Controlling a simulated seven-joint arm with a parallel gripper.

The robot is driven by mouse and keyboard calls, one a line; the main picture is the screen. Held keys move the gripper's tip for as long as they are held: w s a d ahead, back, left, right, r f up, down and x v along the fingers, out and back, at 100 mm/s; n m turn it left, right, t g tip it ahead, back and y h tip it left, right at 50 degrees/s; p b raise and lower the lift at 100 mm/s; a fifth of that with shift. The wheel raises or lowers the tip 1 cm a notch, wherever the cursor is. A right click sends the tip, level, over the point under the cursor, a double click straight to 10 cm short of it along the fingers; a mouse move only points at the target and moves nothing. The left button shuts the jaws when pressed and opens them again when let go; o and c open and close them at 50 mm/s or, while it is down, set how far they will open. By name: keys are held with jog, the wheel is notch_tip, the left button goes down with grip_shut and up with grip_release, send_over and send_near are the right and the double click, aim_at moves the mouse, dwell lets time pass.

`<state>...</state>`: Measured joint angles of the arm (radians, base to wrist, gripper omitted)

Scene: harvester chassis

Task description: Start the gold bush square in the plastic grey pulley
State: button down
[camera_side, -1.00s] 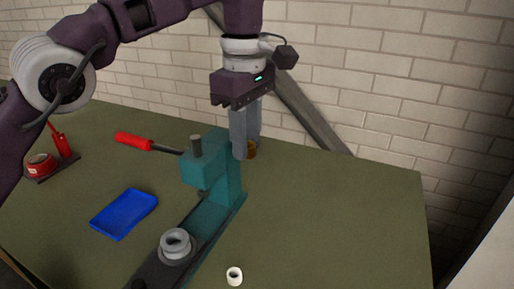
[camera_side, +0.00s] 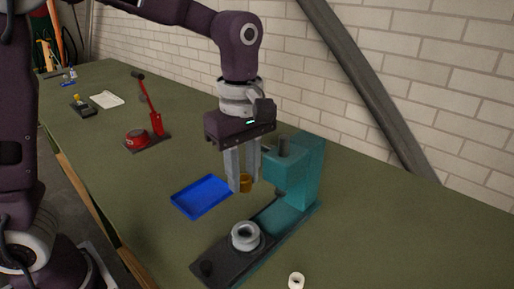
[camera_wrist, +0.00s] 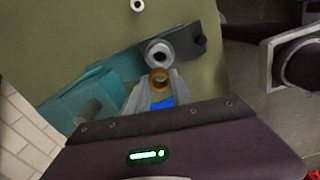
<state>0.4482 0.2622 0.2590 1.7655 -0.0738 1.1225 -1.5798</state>
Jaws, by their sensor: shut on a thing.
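The gold bush (camera_side: 245,183) is held at the fingertips of my gripper (camera_side: 241,186), in the air left of the teal press head. The wrist view shows the bush (camera_wrist: 159,87) as a gold ring between the two fingertips. The grey pulley (camera_side: 246,237) sits on the dark base of the press, in front of and below the bush. In the wrist view the pulley (camera_wrist: 158,50) lies just beyond the bush, its bore facing up. Bush and pulley are apart. Part of the bush is hidden behind a finger in the side view.
The teal press (camera_side: 308,170) stands close to the right of my gripper. A blue tray (camera_side: 202,196) lies to the left. A small white ring (camera_side: 296,281) lies at the front right. A red lever tool (camera_side: 146,133) stands further back left.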

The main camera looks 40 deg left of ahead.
notch_tip(320, 180, down, 7)
jog(key=shift+r, duration=0.15)
jog(key=shift+f, duration=2.2)
jog(key=shift+f, duration=0.45)
dwell(1.1)
jog(key=c, duration=1.1)
grip_release()
jog(key=shift+o, duration=0.2)
notch_tip(320, 180, up, 7)
